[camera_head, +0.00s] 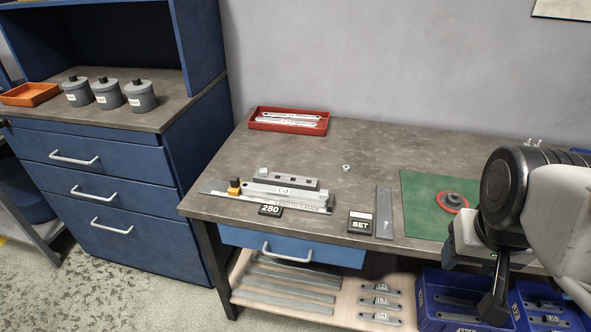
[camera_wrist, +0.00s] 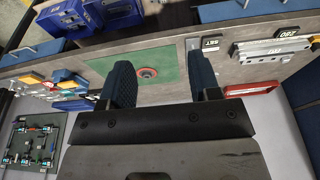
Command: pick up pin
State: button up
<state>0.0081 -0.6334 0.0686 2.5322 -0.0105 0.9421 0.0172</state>
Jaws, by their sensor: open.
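A small grey metal piece (camera_head: 346,168) stands alone on the bench behind the steel strip; it may be the pin, but it is too small to tell. A dark round part in a red ring (camera_head: 453,202) lies on the green mat (camera_head: 418,192); the ring also shows in the wrist view (camera_wrist: 147,73). My gripper (camera_wrist: 163,78) is open, its two dark fingers wide apart with nothing between them. In the head view my gripper (camera_head: 496,300) hangs at the right by the bench's front edge, apart from the small piece.
A length gauge (camera_head: 285,198) with grey blocks sits at the bench's left, beside a 280 sign (camera_head: 270,210). A SET sign (camera_head: 361,223) and steel strip (camera_head: 384,205) lie mid-bench. A red tray (camera_head: 318,127) is at the back. Blue bins (camera_head: 428,310) stand below.

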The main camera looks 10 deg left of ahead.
dwell(0.3)
jog(key=w+a+n, duration=0.4)
jog(key=w+a, duration=0.2)
jog(key=w, duration=0.3)
jog(key=w+a+n+g, duration=0.1)
jog(key=w+a+n, duration=0.2)
jog(key=w+a, duration=0.45)
jog(key=w+a+n, duration=0.4)
jog(key=w, duration=0.6)
jog(key=w+a+f+n, duration=0.3)
jog(key=w+a+f, duration=0.2)
jog(key=a, duration=0.4)
jog(key=w+a+f+n+g, duration=0.1)
jog(key=w+a+f+n, duration=0.3)
jog(key=a, duration=0.6)
jog(key=w+a+f+n, duration=0.3)
jog(key=w+a+f, duration=0.2)
jog(key=a, duration=0.5)
jog(key=shift+w+a+f+n+g, duration=0.1)
jog(key=shift+w+f+n+g, duration=0.2)
jog(key=shift+w+f, duration=0.1)
jog(key=shift+a, duration=0.25)
